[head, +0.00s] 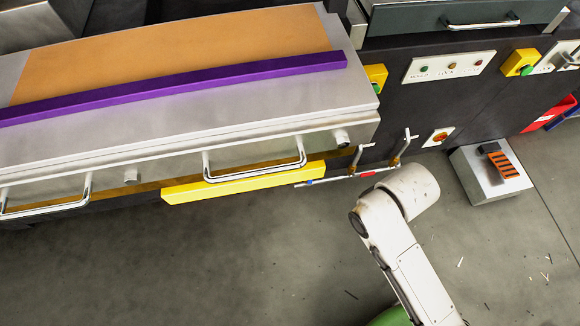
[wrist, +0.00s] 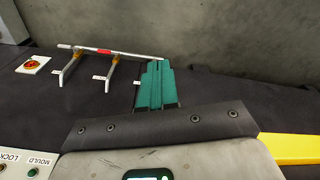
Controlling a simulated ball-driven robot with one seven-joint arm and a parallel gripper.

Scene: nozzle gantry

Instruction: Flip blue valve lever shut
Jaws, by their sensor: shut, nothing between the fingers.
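Two thin pipes with brass valves stick out low on the dark machine front in the head view. The blue valve lever (head: 310,182) lies roughly level, reaching left from the left valve (head: 353,169). A lever with a red grip (head: 367,173) lies in line to its right, and its red grip also shows in the wrist view (wrist: 105,51). My gripper (wrist: 158,62) shows as teal fingers, shut and empty. In the wrist view its tips overlap the right end of the lever line; contact cannot be told. No blue shows there. In the head view my arm hides the gripper.
A yellow bar (head: 245,182) and a chrome handle (head: 255,175) lie left of the levers. A red-orange rotary switch (head: 440,137) is to the right. A grey box with an orange pedal (head: 503,165) stands on the floor. The floor in front is mostly clear.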

